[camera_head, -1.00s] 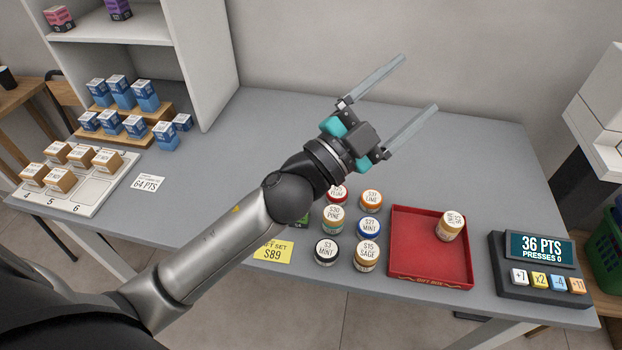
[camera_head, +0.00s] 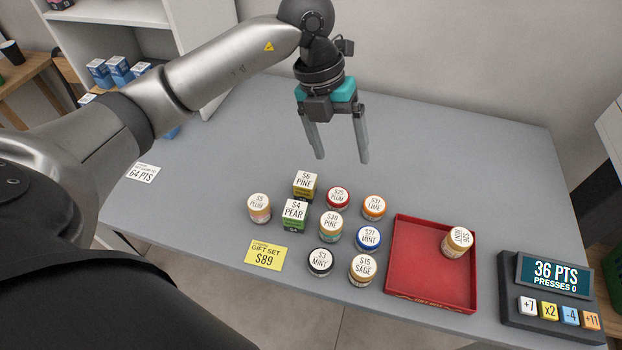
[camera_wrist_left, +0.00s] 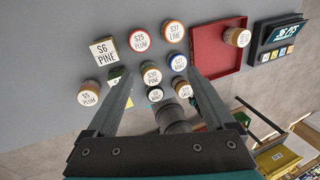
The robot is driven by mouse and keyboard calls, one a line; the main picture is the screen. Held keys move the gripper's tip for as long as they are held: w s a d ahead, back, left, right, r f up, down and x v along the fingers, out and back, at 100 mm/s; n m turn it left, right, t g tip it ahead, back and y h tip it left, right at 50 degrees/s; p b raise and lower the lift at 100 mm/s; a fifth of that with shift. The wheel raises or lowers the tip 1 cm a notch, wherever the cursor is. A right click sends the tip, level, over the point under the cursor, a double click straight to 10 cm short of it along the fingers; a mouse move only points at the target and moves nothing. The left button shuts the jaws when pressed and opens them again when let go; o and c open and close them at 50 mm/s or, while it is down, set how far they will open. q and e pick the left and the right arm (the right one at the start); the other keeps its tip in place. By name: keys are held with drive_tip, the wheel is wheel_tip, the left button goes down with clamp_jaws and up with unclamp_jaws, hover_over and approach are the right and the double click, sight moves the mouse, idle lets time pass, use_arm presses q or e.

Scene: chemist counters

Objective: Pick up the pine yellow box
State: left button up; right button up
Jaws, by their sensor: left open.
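The pine yellow box (camera_head: 304,185) stands on the grey counter, with a white top reading "$6 PINE" and olive-yellow sides. It is just behind the green pear box (camera_head: 294,213). In the left wrist view the pine box (camera_wrist_left: 104,52) shows at the upper left, outside the left finger. My left gripper (camera_head: 342,160) is open and empty, fingers pointing down, above the counter behind the pine box and somewhat to its right. A round jar also labelled pine (camera_head: 331,224) stands in front and to the right of the box. My right gripper is not in view.
Several round jars, such as plum (camera_head: 338,198) and lime (camera_head: 374,206), stand close on the right. A plum jar (camera_head: 259,207) stands left. A red tray (camera_head: 430,287) holds one tipped jar. A yellow price card (camera_head: 267,255) lies in front. The counter behind is clear.

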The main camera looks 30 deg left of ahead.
use_arm(q)
drive_tip(key=w+a+r+n+y, duration=0.1)
drive_tip(key=a+y, duration=0.2)
drive_tip(key=a, duration=0.4)
drive_tip(key=b, duration=0.2)
approach(305, 179)
drive_tip(key=f, duration=0.5)
drive_tip(key=shift+w+d+f, duration=0.1)
drive_tip(key=shift+w, duration=0.3)
drive_tip(key=f, duration=0.5)
drive_tip(key=shift+s+f+b, duration=0.1)
drive_tip(key=shift+s+b, duration=0.25)
drive_tip(key=shift+b, duration=0.05)
clamp_jaws()
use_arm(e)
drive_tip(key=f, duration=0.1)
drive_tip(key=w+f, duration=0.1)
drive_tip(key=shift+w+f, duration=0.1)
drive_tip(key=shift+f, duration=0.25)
